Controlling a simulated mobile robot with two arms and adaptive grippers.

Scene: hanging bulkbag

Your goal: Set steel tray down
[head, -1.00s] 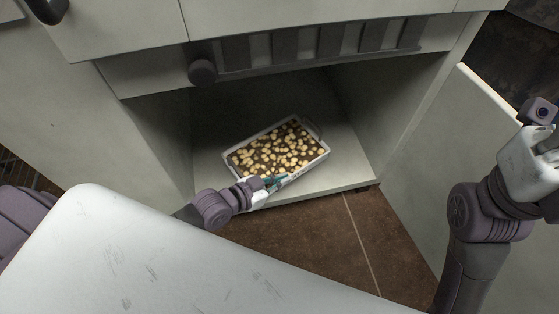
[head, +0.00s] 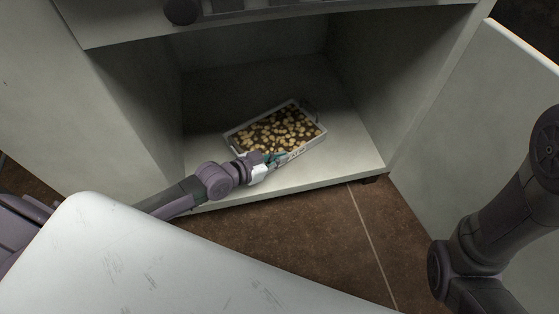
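The steel tray (head: 309,144) is a shallow rectangular pan with a brown filling dotted with pale round pieces. It is inside the open cabinet, tilted in the picture, over the cabinet floor (head: 345,160). I cannot tell whether its underside touches the floor. My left gripper (head: 277,159) reaches in from the left and is closed at the tray's near side; its fingertips are small and partly hidden. A handle (head: 310,107) shows at the tray's far end. My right arm comes in at the right edge, but its gripper is out of view.
Cabinet walls stand left (head: 140,110) and right (head: 400,75) of the tray. An open door (head: 480,120) is at the right. A white worn surface (head: 180,265) fills the lower left. Cabinet floor is free behind and right of the tray.

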